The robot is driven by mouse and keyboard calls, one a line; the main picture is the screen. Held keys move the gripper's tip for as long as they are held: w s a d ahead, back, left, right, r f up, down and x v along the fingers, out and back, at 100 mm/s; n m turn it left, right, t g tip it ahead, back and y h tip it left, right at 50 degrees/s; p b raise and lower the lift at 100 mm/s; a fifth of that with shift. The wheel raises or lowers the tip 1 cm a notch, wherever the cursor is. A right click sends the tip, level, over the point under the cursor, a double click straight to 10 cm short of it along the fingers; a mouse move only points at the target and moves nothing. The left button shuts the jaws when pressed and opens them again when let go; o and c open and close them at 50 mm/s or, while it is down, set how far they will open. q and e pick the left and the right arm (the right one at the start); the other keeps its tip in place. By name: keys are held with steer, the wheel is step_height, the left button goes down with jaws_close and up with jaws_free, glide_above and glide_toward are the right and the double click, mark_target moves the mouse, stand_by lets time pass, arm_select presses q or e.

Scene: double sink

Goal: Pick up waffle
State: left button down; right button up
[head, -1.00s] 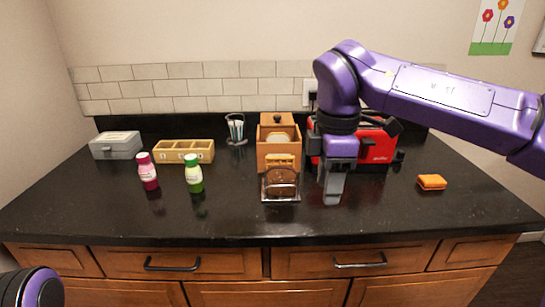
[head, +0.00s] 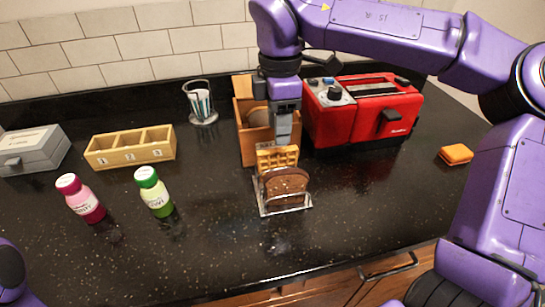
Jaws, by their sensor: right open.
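The waffle (head: 278,157) is a golden, gridded square standing upright in a metal rack (head: 290,208), behind a slice of brown toast (head: 286,184). The toast hides its lower part. My right gripper (head: 283,140) points down just above and behind the waffle's top edge. It is open, with its fingers seen nearly edge-on, and I cannot tell whether they touch the waffle. Only a purple piece of my left arm shows at the lower left; the left gripper is out of view.
A red toaster (head: 350,122) stands right of my right gripper, and a wooden box (head: 246,140) stands close behind it. Pink (head: 82,199) and green (head: 154,192) bottles stand left. An orange sponge (head: 456,154) lies right. The front counter is mostly clear.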

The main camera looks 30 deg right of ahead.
mark_target(278, 149)
step_height(278, 149, down, 7)
steer(key=shift+a+f+p, duration=0.1)
steer(key=shift+p, duration=0.4)
steer(key=c, duration=0.8)
